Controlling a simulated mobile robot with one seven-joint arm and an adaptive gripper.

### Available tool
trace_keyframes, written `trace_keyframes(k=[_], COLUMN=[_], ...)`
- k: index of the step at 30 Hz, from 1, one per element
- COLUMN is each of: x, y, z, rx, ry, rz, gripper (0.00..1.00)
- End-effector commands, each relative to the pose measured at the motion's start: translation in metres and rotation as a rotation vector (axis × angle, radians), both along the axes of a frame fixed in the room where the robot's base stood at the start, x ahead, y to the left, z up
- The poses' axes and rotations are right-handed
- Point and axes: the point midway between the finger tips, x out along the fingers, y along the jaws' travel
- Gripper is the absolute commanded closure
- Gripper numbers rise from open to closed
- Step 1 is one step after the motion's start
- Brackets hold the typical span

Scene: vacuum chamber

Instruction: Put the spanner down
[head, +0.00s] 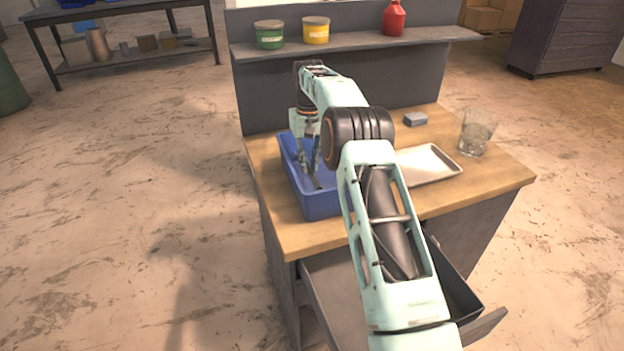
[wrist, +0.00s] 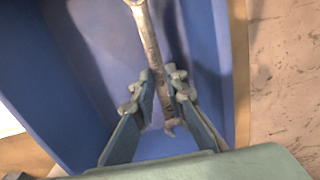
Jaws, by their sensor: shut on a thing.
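The spanner (wrist: 149,42) is a worn metal tool in the wrist view, its ring end at the top edge and its open end below the fingertips. My gripper (wrist: 160,88) is shut on its shank. In the head view my gripper (head: 310,158) reaches down into the blue bin (head: 322,207) on the left of the wooden worktop, and part of the spanner (head: 317,183) shows there. In the wrist view the blue bin's walls (wrist: 213,60) lie around the spanner. I cannot tell whether the spanner touches the bin's floor.
A metal tray (head: 432,165), a glass (head: 477,133) and a small blue-grey block (head: 415,119) stand on the worktop (head: 285,235) right of my arm. A drawer (head: 335,290) is open below the front. Behind, a shelf (head: 350,47) holds two cans and a red bottle.

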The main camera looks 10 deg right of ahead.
Motion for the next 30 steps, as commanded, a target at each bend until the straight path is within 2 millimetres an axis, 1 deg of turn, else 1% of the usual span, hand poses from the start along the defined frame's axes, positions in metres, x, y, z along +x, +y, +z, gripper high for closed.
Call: trace_keyframes(k=[2,7,10,13,20,24,25,29,30], x=[0.0,-0.001,0.0,0.0,0.0,0.0,0.0,0.0,0.0], y=[0.0,0.0,0.0,0.0,0.0,0.0,0.0,0.0,0.0], z=[-0.007,-0.035,-0.047,-0.052,-0.052,-0.057,-0.056,-0.056,-0.056], rx=[0.0,0.001,0.0,0.0,0.0,0.0,0.0,0.0,0.0], ry=[0.0,0.002,-0.001,-0.002,-0.002,-0.001,-0.001,-0.001,-0.001], rz=[0.0,0.0,0.0,0.0,0.0,0.0,0.0,0.001,0.001], gripper=[1.0,1.0,1.0,1.0,1.0,1.0,0.84,0.7,0.7])
